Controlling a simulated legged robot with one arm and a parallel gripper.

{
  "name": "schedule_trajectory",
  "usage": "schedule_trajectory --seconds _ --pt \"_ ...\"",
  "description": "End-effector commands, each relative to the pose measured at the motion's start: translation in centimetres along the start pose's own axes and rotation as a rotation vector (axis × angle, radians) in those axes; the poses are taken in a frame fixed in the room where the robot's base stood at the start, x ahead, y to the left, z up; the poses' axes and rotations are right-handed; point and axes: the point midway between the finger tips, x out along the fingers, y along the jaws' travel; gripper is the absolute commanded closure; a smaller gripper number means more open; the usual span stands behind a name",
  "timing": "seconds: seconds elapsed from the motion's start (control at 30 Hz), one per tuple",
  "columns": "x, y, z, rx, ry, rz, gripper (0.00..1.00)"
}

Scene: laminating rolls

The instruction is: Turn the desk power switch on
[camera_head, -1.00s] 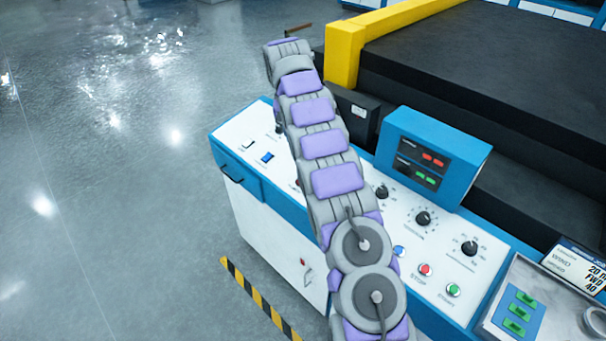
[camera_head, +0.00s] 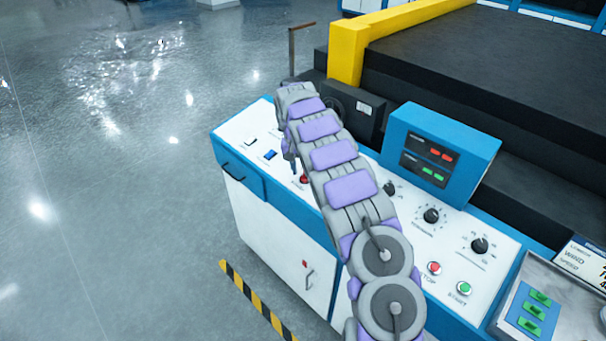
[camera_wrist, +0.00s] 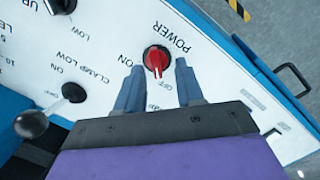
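In the head view the red knob (camera_head: 304,179) shows just beside my arm. My gripper (camera_wrist: 157,80) is open, its two blue-grey fingers apart, with the knob showing between and just beyond the fingertips. I cannot tell whether the fingers touch the panel. In the head view a fingertip shows near the knob, and the rest of the gripper is mostly hidden by my arm.
A black lever knob labelled CLAMP (camera_wrist: 73,92) stands left of the gripper. Another black knob (camera_wrist: 60,5) is at the upper left. The desk handle (camera_wrist: 293,79) is at the right. A blue display box (camera_head: 440,155) stands on the panel.

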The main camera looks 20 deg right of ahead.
Motion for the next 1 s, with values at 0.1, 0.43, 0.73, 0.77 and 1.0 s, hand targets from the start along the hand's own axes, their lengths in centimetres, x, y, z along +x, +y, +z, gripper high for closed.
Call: schedule_trajectory --seconds 0.1,0.43,0.73,0.77,1.0 --pt "1.6 0.4 -0.2 0.002 0.000 -0.004 0.63" --pt "2.5 0.4 -0.3 0.002 0.002 -0.006 0.63" --pt "2.4 0.2 -0.2 0.002 0.003 -0.002 0.78" --pt "2.4 0.2 -0.2 0.002 0.003 -0.003 0.81" --pt "2.5 0.3 -0.3 0.001 0.001 -0.005 1.00"
